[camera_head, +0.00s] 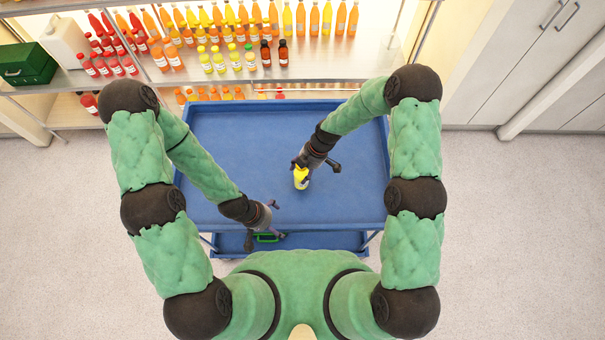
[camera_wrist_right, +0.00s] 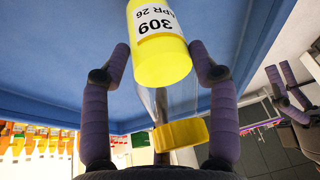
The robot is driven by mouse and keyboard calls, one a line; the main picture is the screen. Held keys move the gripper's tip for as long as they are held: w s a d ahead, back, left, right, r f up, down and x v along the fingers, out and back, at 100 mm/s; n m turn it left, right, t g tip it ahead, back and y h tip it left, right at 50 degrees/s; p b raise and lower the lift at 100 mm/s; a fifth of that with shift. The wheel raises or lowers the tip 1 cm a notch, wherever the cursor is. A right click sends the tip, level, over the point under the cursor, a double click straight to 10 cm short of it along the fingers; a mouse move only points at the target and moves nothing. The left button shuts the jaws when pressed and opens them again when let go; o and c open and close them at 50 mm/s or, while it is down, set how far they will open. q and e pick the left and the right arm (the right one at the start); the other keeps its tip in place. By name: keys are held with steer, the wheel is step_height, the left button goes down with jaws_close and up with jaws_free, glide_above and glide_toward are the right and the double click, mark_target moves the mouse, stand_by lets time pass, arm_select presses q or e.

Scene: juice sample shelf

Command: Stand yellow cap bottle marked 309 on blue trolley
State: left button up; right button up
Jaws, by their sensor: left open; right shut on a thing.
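The bottle marked 309 (camera_head: 301,180) has a yellow body and shows over the blue trolley's top (camera_head: 240,150). In the right wrist view, the bottle (camera_wrist_right: 160,60) carries a white label reading 309 and APR 26, and its yellow cap (camera_wrist_right: 180,134) is towards the wrist. My right gripper (camera_head: 316,166) is shut on the bottle, its purple fingers on either side. I cannot tell whether the bottle's base touches the trolley. My left gripper (camera_head: 268,222) is open and empty near the trolley's front edge, left of the bottle.
Steel shelves (camera_head: 200,75) behind the trolley hold many red, orange and yellow bottles. A green box (camera_head: 27,63) and a white jug (camera_head: 65,40) stand at the shelf's left. A green item (camera_head: 268,238) shows on the trolley's lower level. The trolley top is otherwise clear.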

steer(key=shift+w+f+b, duration=0.1)
steer(key=shift+f+b, duration=0.4)
steer(key=shift+f, duration=1)
steer(key=shift+f, duration=0.15)
steer(key=o, duration=1.4)
steer(key=shift+r, duration=0.35)
steer(key=v, duration=1.1)
steer(key=shift+d+r+b, duration=0.2)
steer(key=shift+r+b, duration=0.1)
steer(key=shift+b, duration=0.05)
